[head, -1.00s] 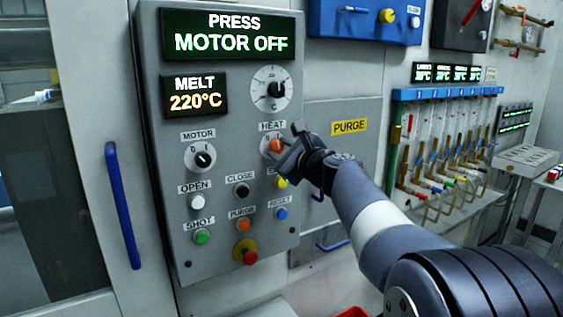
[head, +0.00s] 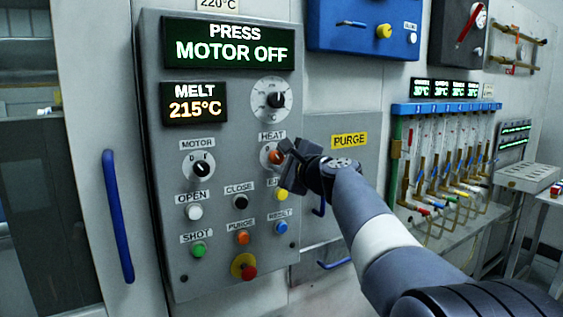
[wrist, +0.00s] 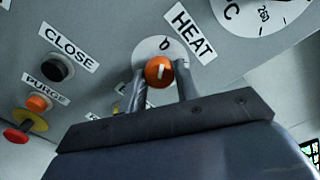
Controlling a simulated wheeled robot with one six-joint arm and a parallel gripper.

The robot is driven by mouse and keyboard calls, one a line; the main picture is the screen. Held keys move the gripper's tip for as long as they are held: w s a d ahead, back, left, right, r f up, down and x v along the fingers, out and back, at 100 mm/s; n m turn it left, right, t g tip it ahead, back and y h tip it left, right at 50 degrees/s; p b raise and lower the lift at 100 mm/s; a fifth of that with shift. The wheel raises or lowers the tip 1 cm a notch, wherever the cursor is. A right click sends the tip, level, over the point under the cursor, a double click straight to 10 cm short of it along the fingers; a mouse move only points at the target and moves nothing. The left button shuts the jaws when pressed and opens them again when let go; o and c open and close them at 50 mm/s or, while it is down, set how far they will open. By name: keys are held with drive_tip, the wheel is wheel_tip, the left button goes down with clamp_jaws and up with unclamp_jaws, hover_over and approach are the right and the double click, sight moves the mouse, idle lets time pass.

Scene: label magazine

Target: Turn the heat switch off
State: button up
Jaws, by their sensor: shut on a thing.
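The heat switch (head: 276,157) is a round orange knob under the HEAT label on the grey control panel (head: 220,290). In the wrist view the orange knob (wrist: 158,71) sits between my two fingers, with a short white mark on its face pointing roughly towards the 0. My gripper (head: 283,160) is shut on this knob; in the wrist view my gripper (wrist: 160,78) has one finger on each side of it. In the head view my gripper partly covers the knob and its dial plate. The second position mark on the plate is hidden.
The motor switch (head: 201,169) is to the left. The dial (head: 271,99) is above. Below are several push buttons, including a yellow one (head: 281,194) close to my gripper, and a red emergency button (head: 249,272). The upper display (head: 229,40) reads PRESS MOTOR OFF.

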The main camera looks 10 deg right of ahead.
drive_tip(key=o, duration=1)
drive_tip(key=shift+c, duration=0.2)
drive_tip(key=b+v, duration=0.1)
drive_tip(key=v, duration=0.9)
drive_tip(key=shift+s+b, duration=0.35)
drive_tip(key=shift+s, duration=0.05)
drive_tip(key=shift+d+r, duration=0.1)
drive_tip(key=p+x, duration=0.2)
drive_tip(key=x, duration=0.9)
drive_tip(key=shift+s, duration=0.1)
